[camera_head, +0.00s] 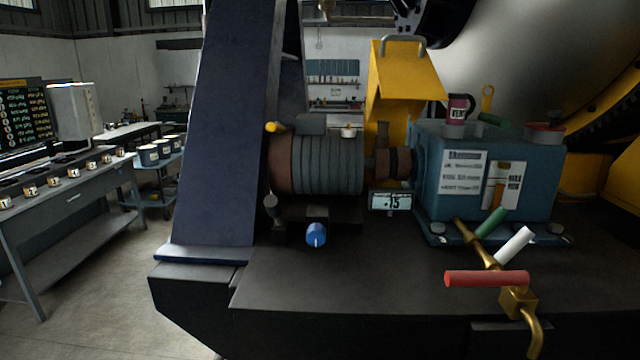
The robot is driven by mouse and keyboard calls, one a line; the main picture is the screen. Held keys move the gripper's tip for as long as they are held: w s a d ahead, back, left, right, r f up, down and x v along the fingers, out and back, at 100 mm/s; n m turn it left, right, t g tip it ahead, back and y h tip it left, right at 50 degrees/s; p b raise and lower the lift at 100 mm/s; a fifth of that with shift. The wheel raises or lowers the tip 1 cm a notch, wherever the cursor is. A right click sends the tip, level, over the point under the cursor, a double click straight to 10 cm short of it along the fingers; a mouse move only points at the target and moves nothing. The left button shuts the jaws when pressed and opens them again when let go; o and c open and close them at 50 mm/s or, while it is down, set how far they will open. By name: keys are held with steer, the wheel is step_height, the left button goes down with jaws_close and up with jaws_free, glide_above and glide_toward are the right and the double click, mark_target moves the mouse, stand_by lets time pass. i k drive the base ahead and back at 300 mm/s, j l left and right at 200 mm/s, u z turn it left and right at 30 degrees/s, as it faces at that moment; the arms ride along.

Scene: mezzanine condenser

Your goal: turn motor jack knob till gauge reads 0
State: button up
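The motor (315,163) is a ribbed grey cylinder with a rust-brown end, lying on a dark base. Below its front sits a round blue knob (316,235) with a pale mark on its face, which looks like the motor jack knob. The gauge (391,201) is a small display to the right of the knob, under the coupling; it appears to read +15. I cannot make out my gripper in this view, and nothing is seen touching the knob.
A teal gearbox (540,185) with paper labels stands right of the motor. Brass piping with a red handle (486,279) and green and white handles juts out at front right. A dark blue slanted column (222,140) rises at left. The deck (330,285) before the knob is clear.

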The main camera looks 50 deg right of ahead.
mark_target(316, 233)
steer(key=z, duration=1.55)
